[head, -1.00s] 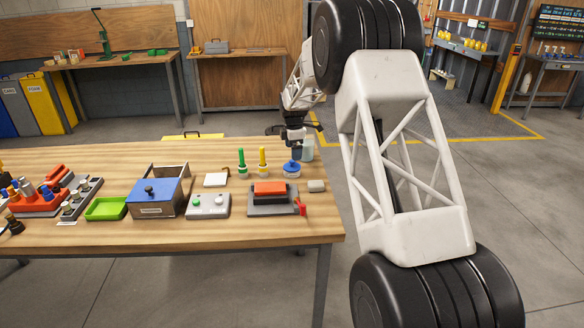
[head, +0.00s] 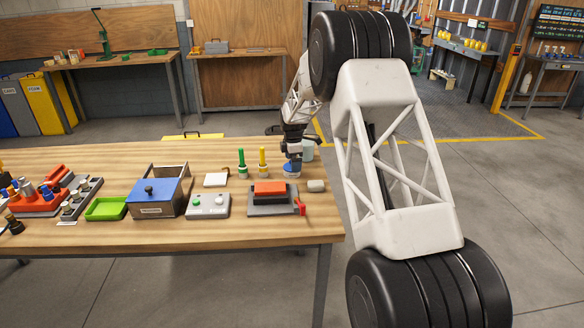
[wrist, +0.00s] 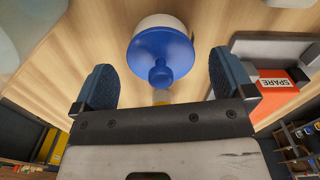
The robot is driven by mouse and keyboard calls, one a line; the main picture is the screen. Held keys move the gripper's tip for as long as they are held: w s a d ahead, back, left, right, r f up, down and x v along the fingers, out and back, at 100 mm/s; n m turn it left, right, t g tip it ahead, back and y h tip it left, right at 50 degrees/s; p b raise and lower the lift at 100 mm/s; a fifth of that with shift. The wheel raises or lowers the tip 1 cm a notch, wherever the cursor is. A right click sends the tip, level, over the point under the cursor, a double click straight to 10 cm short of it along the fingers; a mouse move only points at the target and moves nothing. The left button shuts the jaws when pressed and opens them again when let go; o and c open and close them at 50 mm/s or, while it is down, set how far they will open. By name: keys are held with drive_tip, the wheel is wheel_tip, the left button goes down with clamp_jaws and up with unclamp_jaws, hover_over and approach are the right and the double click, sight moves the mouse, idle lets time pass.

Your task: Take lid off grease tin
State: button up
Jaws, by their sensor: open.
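The grease tin (wrist: 163,20) is a pale round tin with a blue lid (wrist: 160,52) on it. The lid has a round blue knob (wrist: 161,75) on top. In the head view the blue lid (head: 291,168) shows near the table's right end, below my gripper (head: 292,156). In the wrist view my gripper (wrist: 162,88) is open, with one blue-padded finger on each side of the knob. The fingers stand apart from the knob, and nothing is held.
A grey block with an orange top marked SPARE (wrist: 278,82) is close by; it also shows in the head view (head: 270,188). Green (head: 241,162) and yellow (head: 262,162) upright tools stand left of the tin. A pale cup (head: 307,150) is just behind it.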

drive_tip(key=shift+f, duration=0.4)
drive_tip(key=c, duration=0.9)
